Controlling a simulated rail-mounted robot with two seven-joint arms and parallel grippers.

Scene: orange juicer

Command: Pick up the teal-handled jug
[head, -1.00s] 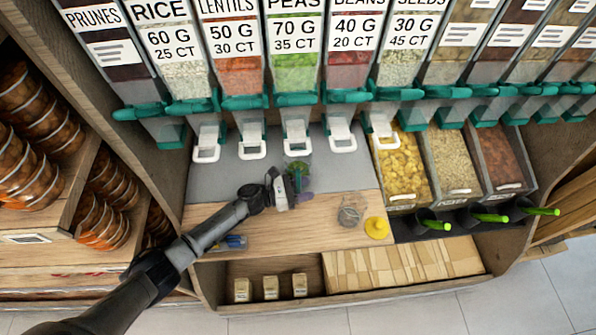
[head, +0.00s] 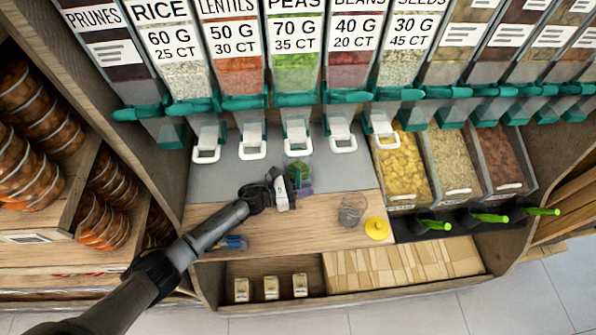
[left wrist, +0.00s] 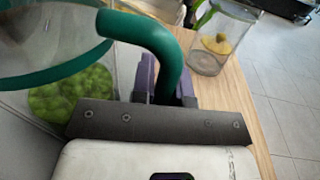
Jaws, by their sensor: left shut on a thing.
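The teal-handled jug (left wrist: 55,50) fills the upper left of the left wrist view. It is clear, with a teal band and a curved teal handle (left wrist: 155,38), and green peas (left wrist: 70,97) show in it. In the head view the jug (head: 305,172) stands under the peas dispenser, mostly hidden behind my left gripper (head: 297,187). My left gripper's purple fingers (left wrist: 165,82) are shut on the teal handle. My right gripper is not in view.
A clear empty-looking jar (head: 352,210) and a yellow lid or funnel (head: 377,228) are on the wooden counter (head: 325,215) to the right. Dispensers with white levers (head: 298,147) hang close above. Bins of dry goods (head: 402,170) stand at right.

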